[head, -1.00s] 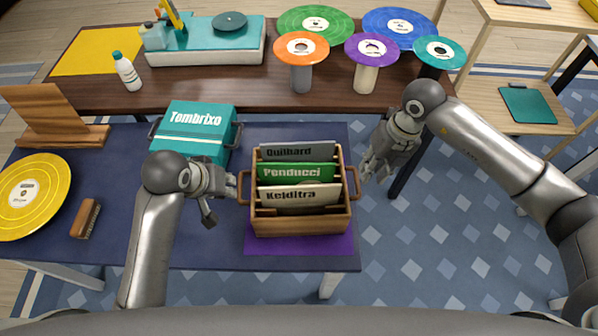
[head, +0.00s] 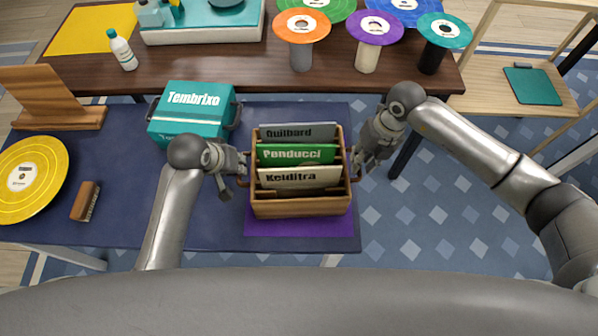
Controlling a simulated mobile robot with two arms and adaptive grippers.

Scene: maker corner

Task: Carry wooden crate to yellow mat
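The wooden crate (head: 300,208) stands upright on a purple mat (head: 300,228) on the near blue-topped table. It holds several upright record sleeves, with a loop handle on each short side. The yellow mat (head: 92,30) lies flat and bare at the left end of the brown table behind. My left gripper (head: 234,174) is at the crate's left handle with its fingers spread. My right gripper (head: 364,164) is at the right handle, fingers apart around or beside it. Contact with the handles is too small to tell.
A teal box (head: 192,112) stands left of the crate. A white bottle (head: 122,50) and a turntable (head: 203,25) are near the yellow mat. Disc-topped stands, including an orange one (head: 302,26), line the brown table behind the crate. A brush (head: 85,201) and yellow record (head: 32,180) lie left.

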